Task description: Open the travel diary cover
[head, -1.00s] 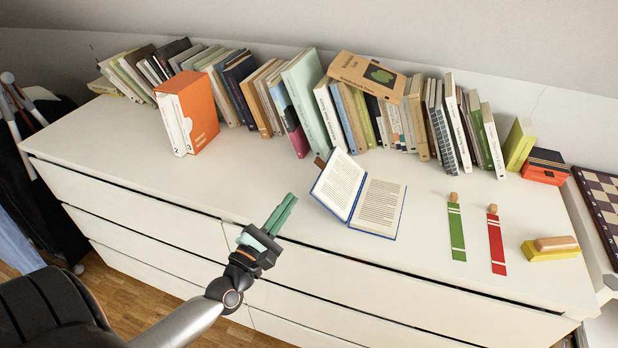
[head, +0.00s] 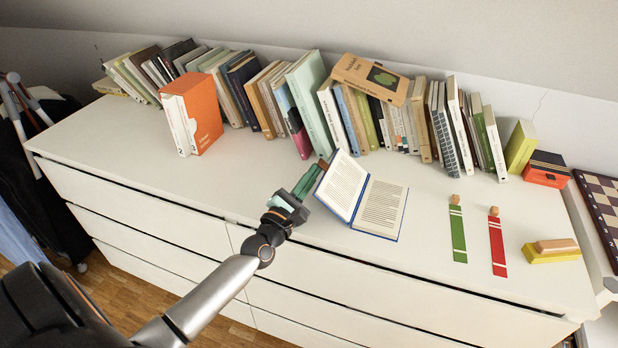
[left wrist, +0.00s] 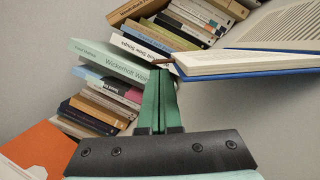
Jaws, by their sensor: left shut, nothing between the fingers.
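The travel diary (head: 376,207) is a blue-covered book on the dresser top, with printed pages showing. Its left half, the cover side (head: 342,186), is tilted up from the surface, and its right half lies flat. My left gripper (head: 316,174), with green fingers, is shut and empty just left of the raised half's edge; I cannot tell whether it touches. In the left wrist view the green fingertips (left wrist: 160,78) are together beside the blue cover edge (left wrist: 245,73). A small brown tab (left wrist: 160,61) shows near the tips. My right gripper is not in view.
A row of books (head: 300,95) stands along the back, with an orange box set (head: 190,112) at left.

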